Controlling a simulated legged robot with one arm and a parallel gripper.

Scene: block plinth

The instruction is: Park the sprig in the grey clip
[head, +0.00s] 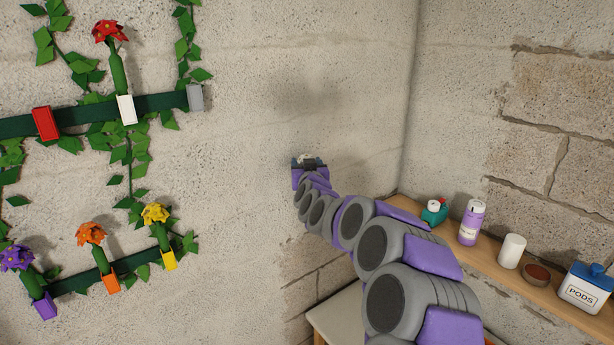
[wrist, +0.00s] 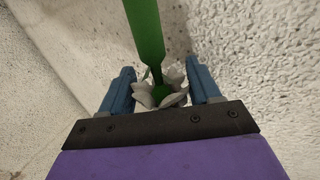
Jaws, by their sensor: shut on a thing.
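My gripper (head: 308,162) is in front of the bare wall, to the right of and below the grey clip (head: 195,97). In the wrist view my gripper (wrist: 161,74) is shut on a sprig with a white bloom (wrist: 146,97) and a green stem (wrist: 146,30). The bloom sits between the blue fingers and the stem points away from my palm. The grey clip is empty, at the right end of the upper dark green rail (head: 160,102).
The white clip (head: 126,109) holds a red flower (head: 110,32); the red clip (head: 45,124) is empty. Purple (head: 16,258), orange (head: 90,234) and yellow (head: 155,214) flowers stand in lower clips. Leafy vines hang around. A wooden shelf (head: 455,240) with jars is at right.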

